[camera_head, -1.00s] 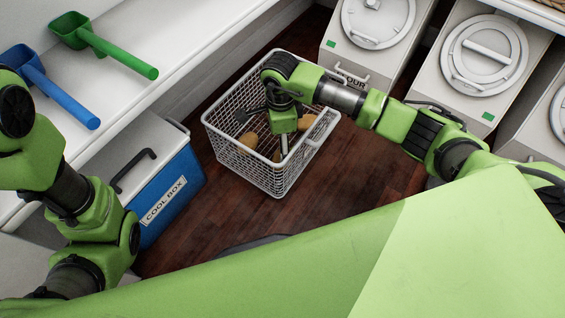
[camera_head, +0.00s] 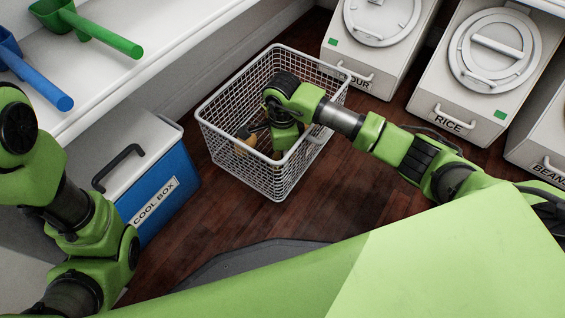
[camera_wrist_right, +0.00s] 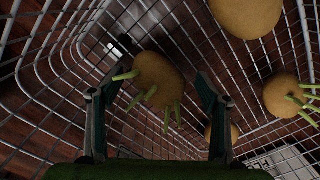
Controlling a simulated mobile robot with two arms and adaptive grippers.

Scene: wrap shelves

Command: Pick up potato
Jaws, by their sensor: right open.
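A white wire basket (camera_head: 222,152) stands on the dark wood floor, and my right gripper reaches down inside it. In the right wrist view my right gripper (camera_wrist_right: 161,80) is open, one finger on each side of a brown potato with green sprouts (camera_wrist_right: 158,72). I cannot tell whether the fingers touch it. Other potatoes show at the top (camera_wrist_right: 245,14), at the right with sprouts (camera_wrist_right: 286,94) and beside the right finger (camera_wrist_right: 222,133). In the head view a potato (camera_head: 245,145) shows through the mesh; my arm hides much of the inside. My left gripper is out of view.
A blue and white cool box (camera_head: 160,190) stands left of the basket. Green (camera_head: 85,28) and blue (camera_head: 35,75) scoops lie on the white shelf. Bins, one labelled rice (camera_head: 455,122), stand behind at the right. Basket walls surround my right gripper.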

